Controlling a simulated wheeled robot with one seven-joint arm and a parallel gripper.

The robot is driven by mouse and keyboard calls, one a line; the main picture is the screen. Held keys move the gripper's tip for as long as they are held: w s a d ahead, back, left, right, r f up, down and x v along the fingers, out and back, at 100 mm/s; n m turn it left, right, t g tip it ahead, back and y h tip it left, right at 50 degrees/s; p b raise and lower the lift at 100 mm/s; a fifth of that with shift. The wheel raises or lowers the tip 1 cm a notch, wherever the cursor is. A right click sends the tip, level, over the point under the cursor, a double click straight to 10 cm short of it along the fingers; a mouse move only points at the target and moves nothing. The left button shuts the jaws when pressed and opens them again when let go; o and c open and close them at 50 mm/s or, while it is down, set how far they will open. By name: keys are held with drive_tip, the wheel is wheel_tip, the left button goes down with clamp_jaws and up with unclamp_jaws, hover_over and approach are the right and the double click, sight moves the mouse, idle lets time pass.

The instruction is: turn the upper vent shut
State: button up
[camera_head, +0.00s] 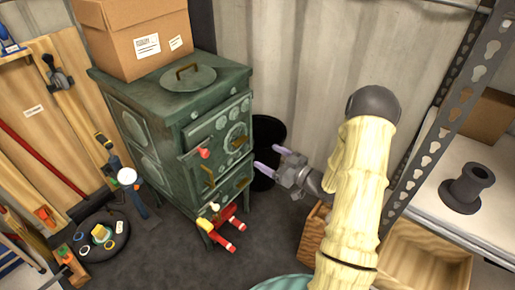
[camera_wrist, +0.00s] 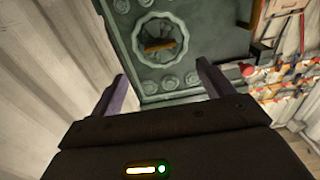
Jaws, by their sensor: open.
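The green iron stove (camera_head: 165,120) stands against the corrugated wall. Its upper vent (camera_head: 236,136) is a round scalloped plate on the upper front door. In the wrist view a round scalloped vent (camera_wrist: 138,42) with a brass bar across its middle lies ahead, beyond the fingers. I take it for the upper vent; how far it is open I cannot tell. My gripper (camera_head: 271,160) is open and empty, to the right of the stove front and apart from it. Its two fingers (camera_wrist: 162,72) show on either side below the vent in the wrist view.
A red knob (camera_head: 204,153) sticks out from the stove front. A cardboard box (camera_head: 125,45) and a round lid (camera_head: 188,79) are on the stove top. A black bin (camera_head: 268,131) stands behind my gripper. Metal shelving (camera_head: 440,120) and wooden crates (camera_head: 425,255) are at right.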

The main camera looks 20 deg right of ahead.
drive_tip(key=v, duration=0.6)
drive_tip(key=shift+p, duration=0.45)
drive_tip(key=s+a+r+m+g+h, duration=0.4)
drive_tip(key=s+a+g+h, duration=0.15)
drive_tip(key=s, duration=0.25)
drive_tip(key=s+a+r+m+g+h, duration=0.3)
drive_tip(key=s+a+r+g+h, duration=0.15)
drive_tip(key=s+g, duration=0.3)
wheel_tip(320, 180, up, 36)
drive_tip(key=t+p, duration=0.1)
drive_tip(key=p, duration=3.6)
drive_tip(key=shift+a+h, duration=0.2)
drive_tip(key=shift+h, duration=0.1)
